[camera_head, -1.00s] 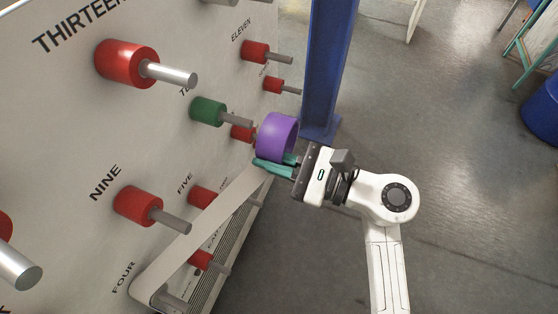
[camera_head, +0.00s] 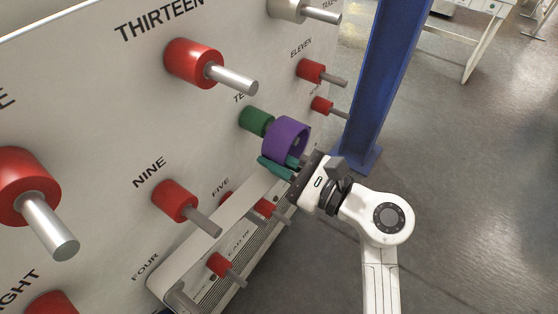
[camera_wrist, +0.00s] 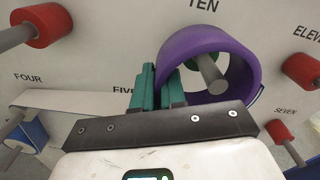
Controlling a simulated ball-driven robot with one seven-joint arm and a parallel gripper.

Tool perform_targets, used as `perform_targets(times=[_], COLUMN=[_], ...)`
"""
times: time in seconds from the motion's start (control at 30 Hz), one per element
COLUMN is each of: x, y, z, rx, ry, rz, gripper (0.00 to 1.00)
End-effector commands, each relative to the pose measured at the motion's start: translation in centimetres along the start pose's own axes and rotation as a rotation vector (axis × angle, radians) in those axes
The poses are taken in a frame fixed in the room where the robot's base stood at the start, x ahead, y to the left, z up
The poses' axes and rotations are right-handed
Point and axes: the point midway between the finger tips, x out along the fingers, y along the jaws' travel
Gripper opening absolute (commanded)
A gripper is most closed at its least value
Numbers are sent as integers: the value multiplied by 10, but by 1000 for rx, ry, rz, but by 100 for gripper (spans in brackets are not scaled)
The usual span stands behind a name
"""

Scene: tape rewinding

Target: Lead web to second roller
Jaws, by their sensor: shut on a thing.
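My gripper (camera_head: 278,168) is shut on the rim of a purple ring (camera_head: 285,137), which also shows in the wrist view (camera_wrist: 180,52). A pale web (camera_head: 215,230) runs from the lower left near label FOUR up to the ring; it also shows in the wrist view (camera_wrist: 75,101). The ring is at the green roller (camera_head: 256,120) by label TEN. In the wrist view this roller's grey shaft (camera_wrist: 212,74) shows inside the ring's opening. I cannot tell how far the ring is over the shaft.
Red rollers with protruding shafts surround the spot: NINE's (camera_head: 176,200) at lower left, THIRTEEN's (camera_head: 190,62) above, ELEVEN's (camera_head: 310,70) at upper right. A blue post (camera_head: 385,85) stands close to the right of the panel. The floor (camera_head: 470,200) at right is clear.

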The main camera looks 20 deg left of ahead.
Motion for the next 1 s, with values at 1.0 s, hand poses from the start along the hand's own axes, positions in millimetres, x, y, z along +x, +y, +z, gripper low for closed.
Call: perform_targets(times=[1.0], x=[-78], y=[0], z=[0], rx=[0], ry=[0], rz=[-2], gripper=[0])
